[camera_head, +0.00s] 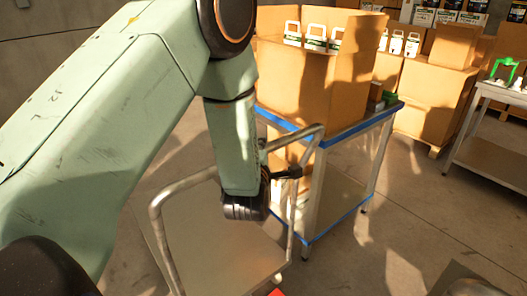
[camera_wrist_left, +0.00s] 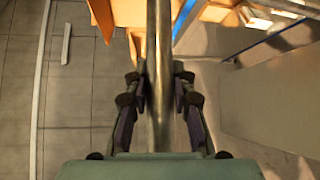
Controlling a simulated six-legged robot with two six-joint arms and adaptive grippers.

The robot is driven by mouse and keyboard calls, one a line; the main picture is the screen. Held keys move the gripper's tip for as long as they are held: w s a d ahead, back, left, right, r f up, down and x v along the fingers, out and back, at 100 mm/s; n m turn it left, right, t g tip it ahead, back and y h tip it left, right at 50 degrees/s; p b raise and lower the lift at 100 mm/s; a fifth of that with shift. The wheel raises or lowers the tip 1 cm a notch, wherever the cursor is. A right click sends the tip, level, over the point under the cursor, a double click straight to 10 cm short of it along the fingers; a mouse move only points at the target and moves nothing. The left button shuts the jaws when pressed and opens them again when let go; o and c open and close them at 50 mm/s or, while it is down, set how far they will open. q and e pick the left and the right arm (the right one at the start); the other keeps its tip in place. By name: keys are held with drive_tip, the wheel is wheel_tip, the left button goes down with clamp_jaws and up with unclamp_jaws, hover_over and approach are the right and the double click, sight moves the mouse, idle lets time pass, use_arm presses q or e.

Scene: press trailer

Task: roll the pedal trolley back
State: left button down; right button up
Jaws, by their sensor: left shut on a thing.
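The trolley (camera_head: 215,238) stands low in the head view, with a flat grey deck and a bent metal tube handle (camera_head: 166,243). My left arm comes in from the left and hides part of the deck and handle. My left gripper (camera_head: 284,174) is at the far right upright of the handle. In the left wrist view, the handle tube (camera_wrist_left: 160,60) runs between the two fingers of my left gripper (camera_wrist_left: 159,88), which is shut on it. I cannot make out a pedal.
A blue-edged table (camera_head: 357,128) with cardboard boxes (camera_head: 315,85) stands just beyond the trolley, close to my left gripper. A metal bench (camera_head: 490,160) is at the right, more boxes (camera_head: 433,95) behind.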

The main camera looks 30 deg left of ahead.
use_arm(q)
drive_tip(key=c, duration=1.1)
unclamp_jaws()
drive_tip(key=shift+s, duration=0.1)
drive_tip(key=v, duration=0.7)
drive_tip(key=shift+s, duration=0.2)
drive_tip(key=shift+d, duration=0.2)
